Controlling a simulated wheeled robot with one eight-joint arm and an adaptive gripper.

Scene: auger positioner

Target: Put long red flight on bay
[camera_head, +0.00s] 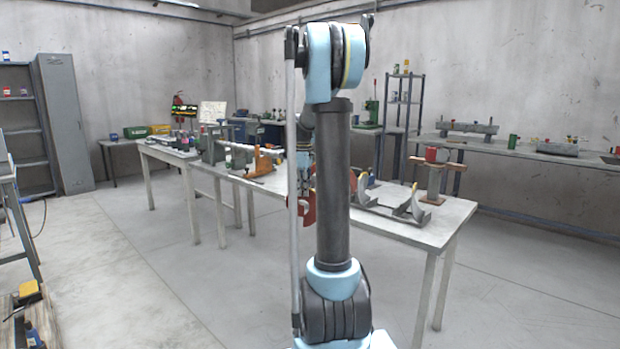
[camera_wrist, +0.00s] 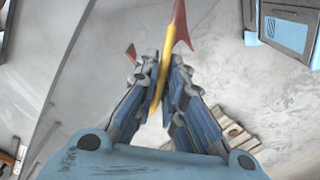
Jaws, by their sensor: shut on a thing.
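In the wrist view my gripper (camera_wrist: 160,82) is shut on a thin red flight (camera_wrist: 180,24), seen nearly edge-on with a yellow strip running between the fingers. A small red-brown piece also shows left of the fingers; I cannot tell if it belongs to the flight. In the head view a red curved piece (camera_head: 303,209), probably the held flight, shows beside the table's front edge, partly behind my arm. My gripper is mostly hidden there. A grey stand with curved cradles (camera_head: 417,206) is on the table at right; I cannot tell which part is the bay.
The long grey table (camera_head: 436,228) runs across the middle. It carries an orange support (camera_head: 262,162) with a pale shaft and, at the right, a post holding a red item (camera_head: 436,155). A shelf rack and back bench stand behind.

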